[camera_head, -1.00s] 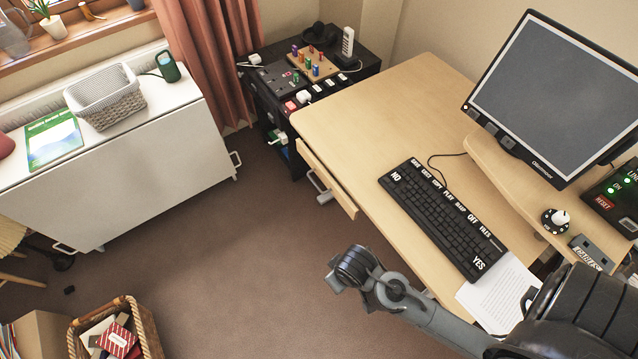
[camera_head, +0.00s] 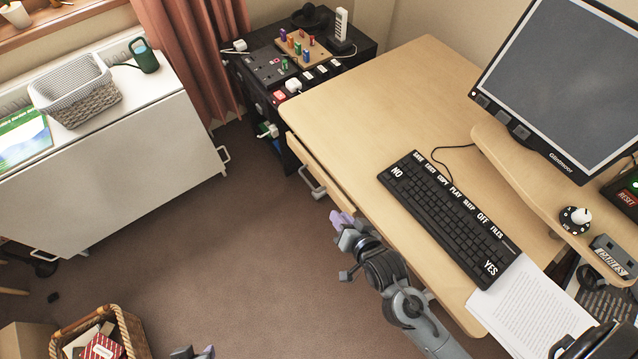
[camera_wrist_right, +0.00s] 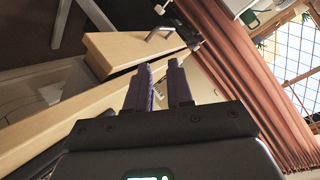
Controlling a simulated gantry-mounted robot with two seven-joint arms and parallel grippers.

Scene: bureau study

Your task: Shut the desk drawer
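The light wood desk drawer (camera_head: 320,172) stands partly open, its front sticking out from the left side of the desk (camera_head: 390,100). A grey handle (camera_head: 313,185) is on its front. In the right wrist view the drawer front (camera_wrist_right: 118,50) and handle (camera_wrist_right: 160,33) show ahead of the fingers. My right gripper (camera_head: 342,218) is by the near end of the drawer front; contact cannot be told. Its purple fingers (camera_wrist_right: 161,85) have a narrow gap with nothing held between them. A small part of my left gripper (camera_head: 193,352) shows at the bottom edge; its fingers are unclear.
A black keyboard (camera_head: 448,215) and paper (camera_head: 530,310) lie on the desk, with a monitor (camera_head: 560,80) behind. A black cabinet (camera_head: 265,95) stands past the drawer. A wicker basket (camera_head: 130,325) is on the floor. The carpet left of the drawer is clear.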

